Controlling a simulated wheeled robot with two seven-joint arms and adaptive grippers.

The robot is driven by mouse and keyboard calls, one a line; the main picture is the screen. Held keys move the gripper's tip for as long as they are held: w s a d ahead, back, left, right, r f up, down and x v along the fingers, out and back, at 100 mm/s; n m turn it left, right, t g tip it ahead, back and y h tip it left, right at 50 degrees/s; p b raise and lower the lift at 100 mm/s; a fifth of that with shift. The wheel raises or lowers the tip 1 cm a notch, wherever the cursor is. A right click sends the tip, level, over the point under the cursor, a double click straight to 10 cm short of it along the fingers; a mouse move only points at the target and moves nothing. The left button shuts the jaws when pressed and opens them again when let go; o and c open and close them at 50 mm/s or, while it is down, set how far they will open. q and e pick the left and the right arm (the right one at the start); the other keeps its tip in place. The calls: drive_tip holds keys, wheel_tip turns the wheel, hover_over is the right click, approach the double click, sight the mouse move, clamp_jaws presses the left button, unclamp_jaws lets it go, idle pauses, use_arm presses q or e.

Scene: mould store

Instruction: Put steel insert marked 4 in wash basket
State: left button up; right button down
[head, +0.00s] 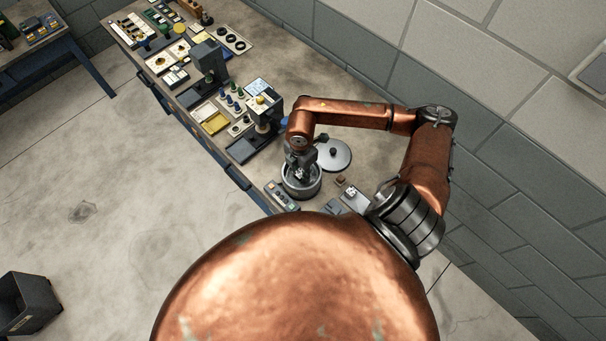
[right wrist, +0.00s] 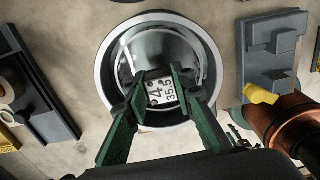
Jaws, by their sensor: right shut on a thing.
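The steel insert marked 4 (right wrist: 161,91) is a small pale block with dark figures on its face. My right gripper (right wrist: 159,83) is shut on it, with one green finger on each side. In the right wrist view the insert shows against the inside of a round, shiny metal vessel (right wrist: 113,62), which looks like the wash basket. In the head view my right gripper (head: 301,172) is over the mouth of this vessel (head: 301,190), which stands on the bench. I cannot tell how deep the insert is in it. My left gripper is out of view.
A round grey lid with a dark knob (head: 336,156) lies beside the vessel. A grey stepped block (right wrist: 271,48) is on its other side in the wrist view. A small control box (head: 282,196) is close by. Trays and fixtures crowd the bench farther off; the wall runs along the right.

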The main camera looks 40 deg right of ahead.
drive_tip(key=shift+d+f, duration=0.15)
drive_tip(key=shift+d, duration=0.05)
drive_tip(key=f+p, duration=0.1)
drive_tip(key=f, duration=0.2)
drive_tip(key=shift+d, duration=0.2)
drive_tip(key=shift+f, duration=0.3)
drive_tip(key=shift+w, duration=0.1)
drive_tip(key=shift+f, duration=0.1)
drive_tip(key=shift+f, duration=0.15)
drive_tip(key=c, duration=1.7)
unclamp_jaws()
drive_tip(key=shift+o, duration=0.2)
